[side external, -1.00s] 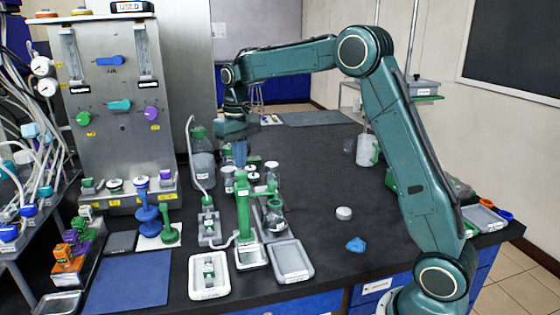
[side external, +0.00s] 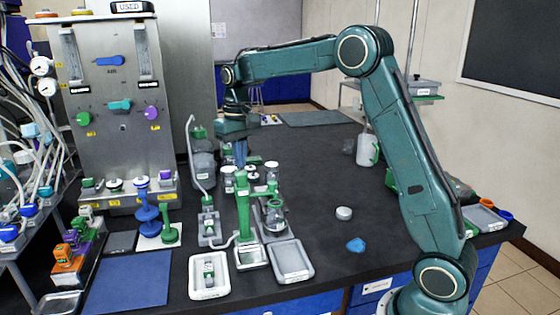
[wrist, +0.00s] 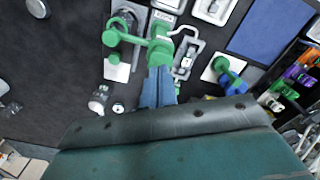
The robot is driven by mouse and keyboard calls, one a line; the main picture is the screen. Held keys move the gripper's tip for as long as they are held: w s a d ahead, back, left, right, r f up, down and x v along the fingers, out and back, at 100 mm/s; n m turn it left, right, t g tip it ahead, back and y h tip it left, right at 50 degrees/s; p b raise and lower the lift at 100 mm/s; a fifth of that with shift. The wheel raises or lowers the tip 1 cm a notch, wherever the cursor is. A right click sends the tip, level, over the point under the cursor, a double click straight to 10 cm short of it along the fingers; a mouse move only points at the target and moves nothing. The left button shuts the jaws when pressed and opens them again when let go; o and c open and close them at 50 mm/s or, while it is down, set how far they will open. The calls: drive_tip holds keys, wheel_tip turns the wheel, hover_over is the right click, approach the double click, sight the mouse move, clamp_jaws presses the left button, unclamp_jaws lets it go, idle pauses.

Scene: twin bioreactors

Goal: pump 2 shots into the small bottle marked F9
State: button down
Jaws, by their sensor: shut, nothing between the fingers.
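My gripper (side external: 240,163) is shut and empty, its blue fingers pointing down over the green-topped pump station in the middle of the bench. In the wrist view my fingertips (wrist: 160,72) overlap the green pump head (wrist: 160,52); I cannot tell whether they touch it. The green pump column (side external: 243,212) stands upright with a label on its front. A small bottle with a green top (side external: 208,205) stands in a grey holder to its left. Another small item (side external: 209,270) sits in a white tray in front. The labels are too small to read, so I cannot tell which bottle is F9.
A large bottle (side external: 203,168) stands behind the pump to the left. A round clear vessel (side external: 275,214) is close to its right. A grey tray (side external: 291,262), a white puck (side external: 344,213) and a blue crumpled piece (side external: 356,245) lie rightward. The bench beyond is mostly clear.

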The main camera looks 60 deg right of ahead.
sight(241, 172)
drive_tip(key=shift+f, duration=0.45)
drive_tip(key=shift+f, duration=0.35)
drive_tip(key=shift+f, duration=1.05)
drive_tip(key=shift+r, duration=1.85)
drive_tip(key=shift+f, duration=0.4)
drive_tip(key=shift+f, duration=0.35)
